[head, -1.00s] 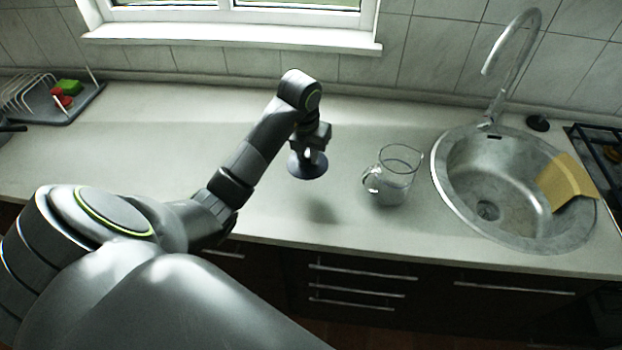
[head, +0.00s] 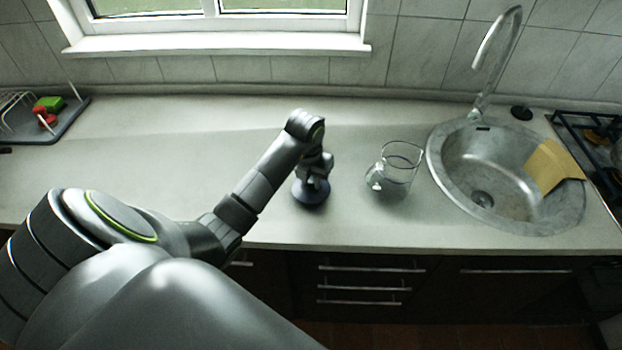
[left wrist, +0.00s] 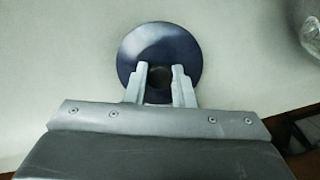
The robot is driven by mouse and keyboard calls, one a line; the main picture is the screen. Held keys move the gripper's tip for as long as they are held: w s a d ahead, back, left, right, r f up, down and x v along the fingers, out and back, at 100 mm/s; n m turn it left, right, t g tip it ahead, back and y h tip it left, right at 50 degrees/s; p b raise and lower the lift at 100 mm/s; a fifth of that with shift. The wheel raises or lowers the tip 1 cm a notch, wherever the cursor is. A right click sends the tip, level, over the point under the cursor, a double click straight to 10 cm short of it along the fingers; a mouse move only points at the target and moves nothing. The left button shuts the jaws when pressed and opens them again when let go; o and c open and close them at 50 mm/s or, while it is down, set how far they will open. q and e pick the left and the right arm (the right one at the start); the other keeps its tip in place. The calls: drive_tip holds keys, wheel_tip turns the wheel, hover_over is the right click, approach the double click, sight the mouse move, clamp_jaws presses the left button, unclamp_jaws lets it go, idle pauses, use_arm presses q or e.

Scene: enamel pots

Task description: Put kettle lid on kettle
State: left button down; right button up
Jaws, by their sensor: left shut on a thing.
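The kettle lid (head: 311,194) is a dark blue round disc. My left gripper (head: 314,180) is above it, pointing down, with its fingers shut on the knob. In the left wrist view the lid (left wrist: 160,42) fills the area beyond the fingertips (left wrist: 160,78), and a dark knob shows between them. The lid is level and very low over the counter; I cannot tell if it touches. I see no kettle that I can be sure of in either view. My right gripper is not in view.
A clear glass jug (head: 397,172) stands on the counter (head: 180,160) just right of the lid. Farther right are the round sink (head: 436,165) with a yellow cloth (head: 553,166) and the hob. A dish rack tray (head: 65,122) is at far left. The middle-left counter is clear.

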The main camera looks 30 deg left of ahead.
use_arm(q)
drive_tip(key=shift+d+f, duration=0.1)
drive_tip(key=shift+f, duration=0.55)
drive_tip(key=c, duration=1.6)
unclamp_jaws()
drive_tip(key=o, duration=0.4)
drive_tip(key=shift+c, duration=0.2)
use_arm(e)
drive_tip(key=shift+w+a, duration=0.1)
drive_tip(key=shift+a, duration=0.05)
